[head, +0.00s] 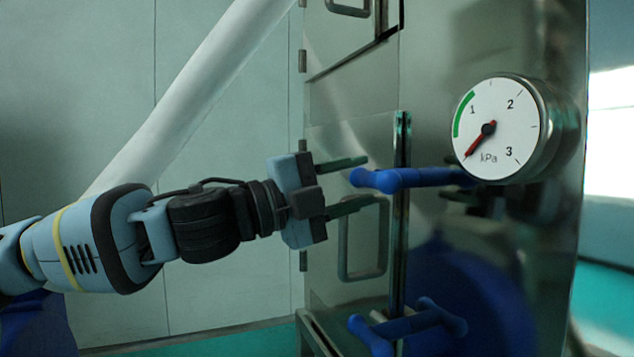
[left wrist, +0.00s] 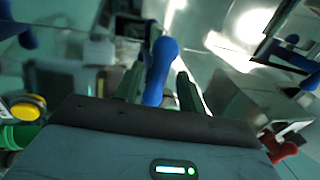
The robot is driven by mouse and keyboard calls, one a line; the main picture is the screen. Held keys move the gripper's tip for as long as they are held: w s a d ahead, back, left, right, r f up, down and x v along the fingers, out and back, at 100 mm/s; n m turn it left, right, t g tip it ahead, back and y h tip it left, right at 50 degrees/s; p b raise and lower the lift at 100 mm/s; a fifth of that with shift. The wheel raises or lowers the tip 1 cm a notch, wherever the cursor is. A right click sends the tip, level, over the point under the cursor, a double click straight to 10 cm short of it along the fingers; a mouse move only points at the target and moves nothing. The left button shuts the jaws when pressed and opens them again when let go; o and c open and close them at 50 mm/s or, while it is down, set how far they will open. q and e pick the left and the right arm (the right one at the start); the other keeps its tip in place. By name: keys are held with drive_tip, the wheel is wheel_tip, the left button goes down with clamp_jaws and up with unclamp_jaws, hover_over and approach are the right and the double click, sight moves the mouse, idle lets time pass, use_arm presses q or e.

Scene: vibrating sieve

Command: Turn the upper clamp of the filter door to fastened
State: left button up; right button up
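The upper clamp (head: 425,177) is a blue bar handle with a knobbed end, lying nearly level across the edge of the steel filter door (head: 335,215). My left gripper (head: 368,180) comes in from the left. Its two fingers are spread, one above and one below the clamp's left end in the head view. In the left wrist view the blue handle (left wrist: 160,70) shows between the two fingers (left wrist: 158,88), with a gap on the right; I cannot tell whether the left finger touches it. The lower clamp (head: 410,325) is also blue and sits angled below. My right gripper is not in view.
A round pressure gauge (head: 497,130) sticks out to the right of the upper clamp, its red needle pointing lower left. A metal pull handle (head: 345,245) is on the door just below my left gripper. A pale slanted pipe (head: 190,95) passes behind my arm.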

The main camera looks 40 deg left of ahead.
sight(363, 179)
use_arm(q)
drive_tip(key=shift+p+v, duration=0.45)
drive_tip(key=shift+v, duration=0.35)
drive_tip(key=shift+s+a+r+p, duration=0.1)
drive_tip(key=shift+s+r+p, duration=0.05)
drive_tip(key=shift+s+p, duration=0.35)
drive_tip(key=shift+s+a, duration=0.15)
drive_tip(key=shift+s, duration=0.05)
drive_tip(key=shift+s+a+f, duration=0.35)
drive_tip(key=shift+s+f, duration=0.1)
drive_tip(key=shift+s, duration=0.3)
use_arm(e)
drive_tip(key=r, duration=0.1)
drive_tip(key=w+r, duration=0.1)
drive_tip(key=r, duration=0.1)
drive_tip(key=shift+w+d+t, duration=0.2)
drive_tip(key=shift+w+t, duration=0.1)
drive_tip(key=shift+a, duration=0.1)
use_arm(q)
drive_tip(key=shift+s+f, duration=0.1)
